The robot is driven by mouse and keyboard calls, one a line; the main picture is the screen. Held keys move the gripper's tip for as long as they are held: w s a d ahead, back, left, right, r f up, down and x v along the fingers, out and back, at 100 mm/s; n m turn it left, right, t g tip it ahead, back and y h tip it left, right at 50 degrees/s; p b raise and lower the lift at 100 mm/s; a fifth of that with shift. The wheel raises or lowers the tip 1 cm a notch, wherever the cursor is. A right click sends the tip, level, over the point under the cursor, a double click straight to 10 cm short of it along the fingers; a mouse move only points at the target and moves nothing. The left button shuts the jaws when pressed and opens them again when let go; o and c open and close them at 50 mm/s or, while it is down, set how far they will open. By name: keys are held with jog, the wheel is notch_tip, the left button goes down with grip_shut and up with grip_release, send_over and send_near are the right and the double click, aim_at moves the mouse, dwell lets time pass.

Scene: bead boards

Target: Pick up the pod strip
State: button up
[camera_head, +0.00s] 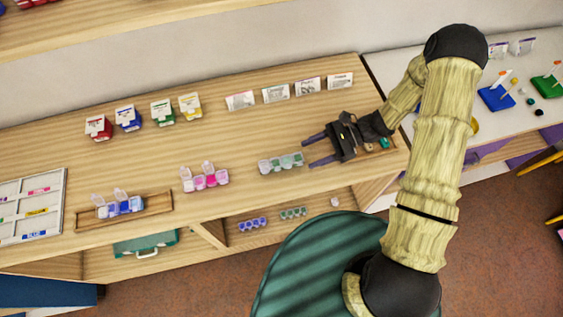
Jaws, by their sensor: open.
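A clear pod strip with green contents (281,163) lies on the wooden shelf top near its front edge. My gripper (308,154) is open, with its two dark fingers pointing left. Its fingertips are close to the right end of this strip, and nothing shows between them. I cannot tell how high they are above the shelf. A pod strip with pink contents and raised lids (205,179) stands further left. A blue pod strip with raised lids (119,207) sits in a wooden tray (160,203) at the left.
Small coloured boxes (128,118) and white cards (276,93) line the back. A white sorting tray (52,185) lies far left. The lower shelf holds blue (252,224) and green strips (293,213) and a green case (146,243). The shelf top between the rows is clear.

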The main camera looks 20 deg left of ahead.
aim_at(298, 157)
jog(key=p+x, duration=0.2)
jog(key=x, duration=0.2)
jog(key=shift+a, duration=0.15)
jog(key=shift+s+a+f, duration=0.25)
jog(key=shift+a, duration=0.1)
jog(key=c, duration=0.8)
